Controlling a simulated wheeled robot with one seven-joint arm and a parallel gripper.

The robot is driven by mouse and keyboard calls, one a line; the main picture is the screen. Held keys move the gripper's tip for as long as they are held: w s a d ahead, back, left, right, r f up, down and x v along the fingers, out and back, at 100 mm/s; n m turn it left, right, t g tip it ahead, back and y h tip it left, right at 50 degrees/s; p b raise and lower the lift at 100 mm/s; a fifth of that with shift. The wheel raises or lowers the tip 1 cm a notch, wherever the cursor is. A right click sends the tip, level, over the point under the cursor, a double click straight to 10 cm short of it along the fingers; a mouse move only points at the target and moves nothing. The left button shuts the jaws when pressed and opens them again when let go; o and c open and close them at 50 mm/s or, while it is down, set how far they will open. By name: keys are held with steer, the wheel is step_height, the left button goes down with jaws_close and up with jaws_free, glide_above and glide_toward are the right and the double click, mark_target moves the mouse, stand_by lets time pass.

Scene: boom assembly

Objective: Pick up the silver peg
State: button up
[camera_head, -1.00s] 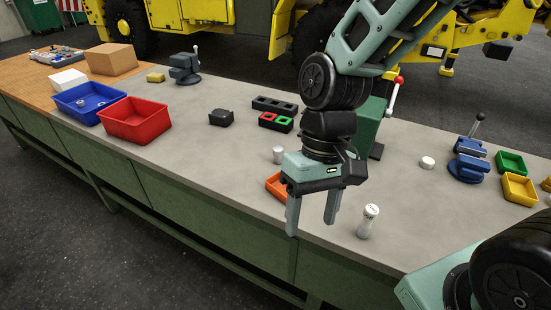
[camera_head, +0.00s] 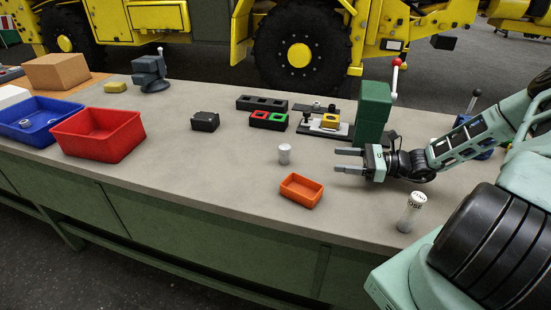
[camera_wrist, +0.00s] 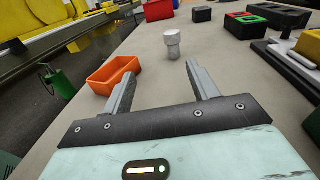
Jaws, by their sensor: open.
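A short silver peg (camera_head: 284,154) with a wider top stands upright on the grey bench, behind the orange tray (camera_head: 301,190). My gripper (camera_head: 337,160) is open and empty. It lies level, low over the bench, with its fingers pointing left toward the peg. In the wrist view the peg (camera_wrist: 172,44) stands beyond the gap between the fingertips (camera_wrist: 161,73), apart from both. The orange tray (camera_wrist: 114,75) is beyond the left finger there. A second pale cylinder with a lettered cap (camera_head: 409,214) stands at the bench's front right.
A green press with a red-knobbed lever (camera_head: 374,112) stands behind my gripper. A plate with a yellow block (camera_head: 329,122), a red and green block holder (camera_head: 268,120) and a black block (camera_head: 205,121) lie farther back. Red (camera_head: 98,133) and blue bins (camera_head: 36,120) are left. The middle-left bench is clear.

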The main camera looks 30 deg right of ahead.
steer(key=shift+w+d+f+m+t, duration=0.15)
steer(key=shift+d+f+m+t, duration=0.15)
steer(key=shift+d+m+t, duration=0.4)
steer(key=p, duration=0.2)
glide_toward(284, 154)
steer(key=w, duration=0.1)
steer(key=w+a, duration=0.1)
steer(key=w+r, duration=0.1)
steer(key=shift+w+a, duration=0.2)
steer(key=shift+w, duration=0.05)
steer(key=x, duration=0.2)
steer(key=p+x, duration=0.1)
steer(key=x, duration=0.1)
steer(key=shift+w+a+r, duration=0.15)
steer(key=shift+w+r, duration=0.05)
steer(key=shift+r, duration=0.05)
steer(key=shift+w+a+f, duration=0.1)
steer(key=shift+w+a, duration=0.15)
steer(key=shift+w, duration=0.05)
steer(key=c, duration=1.3)
